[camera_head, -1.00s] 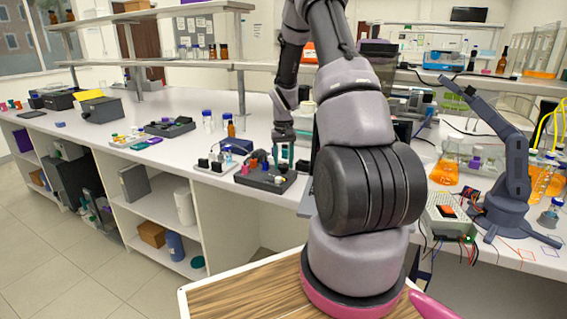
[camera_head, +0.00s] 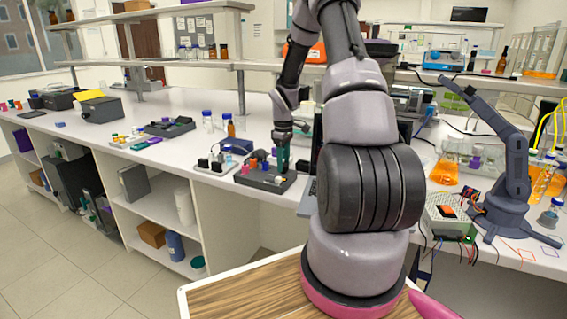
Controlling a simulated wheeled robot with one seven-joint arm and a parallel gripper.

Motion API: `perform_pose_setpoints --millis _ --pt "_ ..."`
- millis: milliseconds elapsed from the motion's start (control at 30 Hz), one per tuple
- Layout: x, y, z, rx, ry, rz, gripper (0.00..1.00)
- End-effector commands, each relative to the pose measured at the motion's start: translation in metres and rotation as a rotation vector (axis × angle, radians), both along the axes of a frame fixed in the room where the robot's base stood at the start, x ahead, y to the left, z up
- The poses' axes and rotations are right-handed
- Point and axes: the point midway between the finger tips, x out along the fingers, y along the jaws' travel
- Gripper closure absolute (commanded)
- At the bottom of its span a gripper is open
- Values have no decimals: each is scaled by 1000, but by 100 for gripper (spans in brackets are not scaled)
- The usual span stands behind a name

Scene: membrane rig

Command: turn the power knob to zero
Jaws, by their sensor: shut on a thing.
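A dark control unit (camera_head: 266,182) with small coloured parts on top sits at the front edge of the long white bench, left of my arm. My gripper (camera_head: 283,163) points down over the right part of this unit. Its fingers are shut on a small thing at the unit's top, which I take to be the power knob. The fingers hide the knob, and its marking and angle are too small to read.
A pale block with black parts (camera_head: 213,164) stands just left of the unit, and a blue box (camera_head: 236,146) is behind it. Bottles (camera_head: 229,125) stand farther back. A grey model arm (camera_head: 508,180) stands on the right bench. The bench between the bottles and shelf is clear.

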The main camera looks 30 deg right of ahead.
Motion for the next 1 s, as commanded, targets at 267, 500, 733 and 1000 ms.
perform_pose_setpoints --millis 267,500,733,1000 --pt "1 -1 0 -1 -2 221 100" --pt "1 -1 0 -2 -3 351 100" --pt "1 0 0 -1 -3 410 100" --pt "1 0 0 -2 -3 424 100"
